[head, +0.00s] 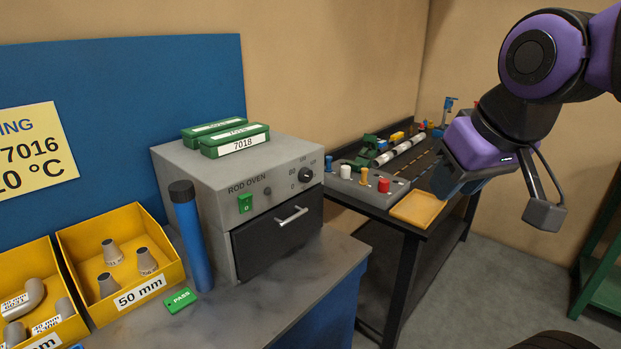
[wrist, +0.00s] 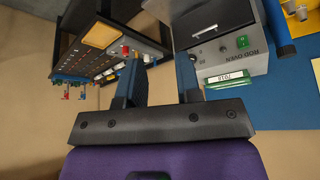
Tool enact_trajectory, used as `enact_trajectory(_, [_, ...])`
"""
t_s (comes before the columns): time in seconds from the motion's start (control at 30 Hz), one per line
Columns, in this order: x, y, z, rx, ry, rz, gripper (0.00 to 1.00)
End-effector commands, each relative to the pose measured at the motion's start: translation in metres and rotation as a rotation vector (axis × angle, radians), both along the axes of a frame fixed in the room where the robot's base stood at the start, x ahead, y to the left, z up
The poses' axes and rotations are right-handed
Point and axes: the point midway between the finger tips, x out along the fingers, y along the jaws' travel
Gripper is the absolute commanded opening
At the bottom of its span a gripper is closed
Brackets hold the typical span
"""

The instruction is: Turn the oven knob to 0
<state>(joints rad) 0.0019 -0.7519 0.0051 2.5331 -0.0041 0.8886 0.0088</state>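The grey rod oven (head: 226,196) stands on the bench in the head view, with a dark drawer front and a silver handle. Its black knob (head: 305,174) is at the upper right of the front panel, among printed numbers. Which number it points to is too small to tell. The oven also shows upside down in the wrist view (wrist: 228,45), at upper right. My gripper (wrist: 157,65) shows two dark blue fingers well apart with nothing between them. In the head view it hangs to the right of the oven, clear of it, and its fingers are hard to make out.
Green boxes (head: 234,140), one marked 7018, lie on top of the oven. A blue rod with a black cap (head: 192,240) stands left of it. Yellow bins (head: 123,258) hold grey fittings. A dark table (head: 383,215) with a control panel stands right of the oven, below my arm.

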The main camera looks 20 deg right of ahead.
Motion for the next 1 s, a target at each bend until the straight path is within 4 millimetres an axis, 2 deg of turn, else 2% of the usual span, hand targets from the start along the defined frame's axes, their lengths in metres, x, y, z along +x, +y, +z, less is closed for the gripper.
enact_trajectory(0.03, [0.008,-0.001,-0.002,-0.008,-0.009,-0.006,0.44])
enact_trajectory(0.13, [0.034,-0.006,-0.006,-0.036,-0.05,-0.019,0.67])
enact_trajectory(0.17, [0.044,-0.007,-0.008,-0.046,-0.067,-0.025,0.68])
enact_trajectory(0.4, [0.13,-0.019,-0.028,-0.104,-0.227,-0.024,0.68])
enact_trajectory(0.6, [0.192,-0.021,-0.053,-0.101,-0.357,0.019,0.68])
enact_trajectory(0.8, [0.244,-0.016,-0.084,-0.039,-0.486,0.08,0.68])
enact_trajectory(1.0, [0.281,-0.006,-0.118,0.082,-0.608,0.138,0.68])
